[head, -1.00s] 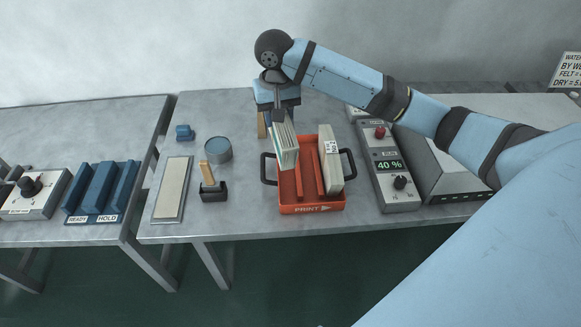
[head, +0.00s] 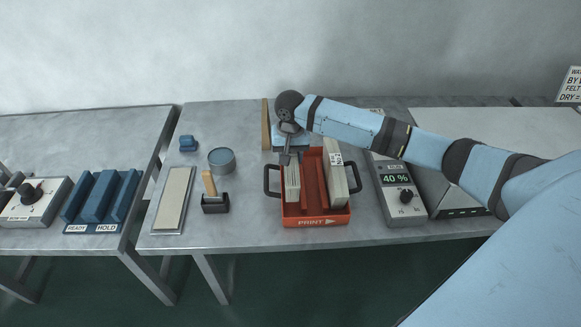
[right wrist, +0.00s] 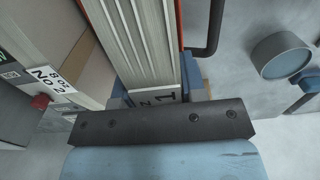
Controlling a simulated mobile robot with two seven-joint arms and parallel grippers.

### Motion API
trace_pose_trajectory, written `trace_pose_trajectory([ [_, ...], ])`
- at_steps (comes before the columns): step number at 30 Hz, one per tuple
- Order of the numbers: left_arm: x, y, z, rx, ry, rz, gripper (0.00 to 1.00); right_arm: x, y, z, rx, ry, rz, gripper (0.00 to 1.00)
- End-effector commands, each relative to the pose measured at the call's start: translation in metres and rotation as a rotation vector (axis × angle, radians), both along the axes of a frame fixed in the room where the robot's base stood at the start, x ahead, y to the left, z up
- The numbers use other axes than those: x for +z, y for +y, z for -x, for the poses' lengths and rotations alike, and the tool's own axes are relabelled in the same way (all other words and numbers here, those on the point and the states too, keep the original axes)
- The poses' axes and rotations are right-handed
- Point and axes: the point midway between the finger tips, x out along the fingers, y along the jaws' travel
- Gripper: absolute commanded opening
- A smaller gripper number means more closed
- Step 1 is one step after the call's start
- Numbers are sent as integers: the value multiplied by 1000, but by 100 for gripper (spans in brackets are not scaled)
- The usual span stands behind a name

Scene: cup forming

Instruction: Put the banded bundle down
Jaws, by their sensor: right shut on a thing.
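The banded bundle (head: 292,184), a stack of pale sheets, stands upright in the left slot of the orange tray (head: 318,219) marked PRINT. In the right wrist view the bundle (right wrist: 143,40) shows ridged pale edges and a label with a 1. My right gripper (head: 291,158) is shut on the bundle's far end, pointing down. Whether the bundle rests on the tray floor is hidden. A second pale bundle (head: 336,177) with a white label stands in the tray's right slot. My left gripper is not in view.
A grey control box (head: 404,205) reading 40 % stands right of the tray. Left of it are a round tin (head: 222,160), a wooden-handled tool in a black holder (head: 215,203) and a pale flat pad (head: 173,200). A blue rack (head: 98,200) sits on the left table.

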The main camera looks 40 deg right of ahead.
Motion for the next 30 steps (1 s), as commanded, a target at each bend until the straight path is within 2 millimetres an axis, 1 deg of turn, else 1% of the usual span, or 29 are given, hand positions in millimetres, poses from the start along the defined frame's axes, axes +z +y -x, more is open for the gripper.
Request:
trace_pose_trajectory([
  [2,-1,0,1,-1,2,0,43,-3,0,-1,0,-3,-1,0],
  [5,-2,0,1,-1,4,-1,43,-11,0,0,0,0,0,0],
  [9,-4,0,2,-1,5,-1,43,-33,0,0,1,1,-1,0],
  [12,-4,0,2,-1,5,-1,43,-43,0,0,1,-1,-1,0],
  [23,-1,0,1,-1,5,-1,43,-45,1,0,1,-2,-1,0],
  [24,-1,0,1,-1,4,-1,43,-47,0,0,1,-1,-1,45],
  [26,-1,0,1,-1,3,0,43,-47,0,0,1,-1,-1,59],
  [27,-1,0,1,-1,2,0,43,-47,0,0,1,-1,-1,64],
  [30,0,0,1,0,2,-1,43,-47,0,0,1,0,0,64],
])
